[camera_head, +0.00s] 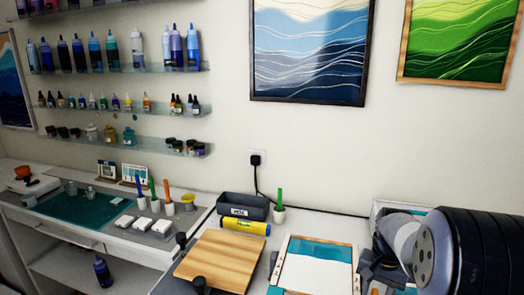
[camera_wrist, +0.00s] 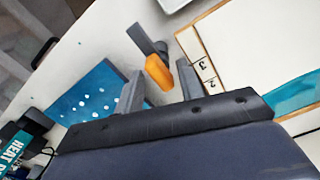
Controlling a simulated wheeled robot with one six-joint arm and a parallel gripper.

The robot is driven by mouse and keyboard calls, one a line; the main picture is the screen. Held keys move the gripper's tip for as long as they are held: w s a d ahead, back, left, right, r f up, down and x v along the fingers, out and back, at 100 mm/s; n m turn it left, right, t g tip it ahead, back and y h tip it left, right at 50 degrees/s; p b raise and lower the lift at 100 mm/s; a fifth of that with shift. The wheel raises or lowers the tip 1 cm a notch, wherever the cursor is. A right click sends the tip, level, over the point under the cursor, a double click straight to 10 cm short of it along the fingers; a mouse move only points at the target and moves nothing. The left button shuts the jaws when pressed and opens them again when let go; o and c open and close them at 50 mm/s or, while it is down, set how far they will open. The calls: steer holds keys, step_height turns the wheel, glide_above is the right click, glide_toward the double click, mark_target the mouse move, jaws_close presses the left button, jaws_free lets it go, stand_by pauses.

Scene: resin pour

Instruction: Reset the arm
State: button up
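My gripper (camera_wrist: 160,84) shows in the wrist view with its two grey fingers spread apart and nothing held between them. Beyond the fingertips lies a small orange and grey tool (camera_wrist: 158,72) on the white worktop. It looks a little beyond the fingers; I cannot tell the exact gap. In the head view my arm fills the lower right corner, and I cannot make out the gripper's fingers there.
A framed panel of white and teal (camera_head: 315,270) lies on the worktop beside a wooden board (camera_head: 217,258). A dark bin (camera_head: 243,205) and a yellow roll (camera_head: 246,227) stand behind. The wrist view shows a blue dotted panel (camera_wrist: 92,92) and a teal label reading "HEAT" (camera_wrist: 14,150).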

steer(key=m+b, duration=0.1)
steer(key=m, duration=0.6)
steer(key=m+b, duration=0.2)
steer(key=m, duration=0.5)
steer(key=shift+b, duration=0.3)
steer(key=shift+r, duration=1.4)
steer(key=shift+s+a+r, duration=0.1)
